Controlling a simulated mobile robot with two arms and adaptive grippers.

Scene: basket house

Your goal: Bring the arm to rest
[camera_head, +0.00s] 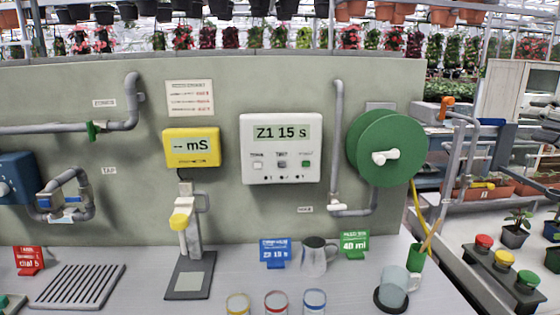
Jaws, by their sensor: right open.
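I cannot make out either of my grippers or arms in the head view. The worktop (135,294) in front of me carries the bench items. A grey stand (190,240) with a yellow-tipped holder rises from a dark base plate at the centre left. A steel pitcher (314,258) stands between a blue sign (275,252) and a green sign (354,243). A pale mug (393,285) sits on a dark round coaster at the right.
A green reel (386,148), a white timer (281,148) and a yellow meter (191,147) are on the back panel. Several coloured-rim cups line the front edge. A slatted tray (77,286) lies left. Potted plants and colored buttons (503,260) stand on the right bench.

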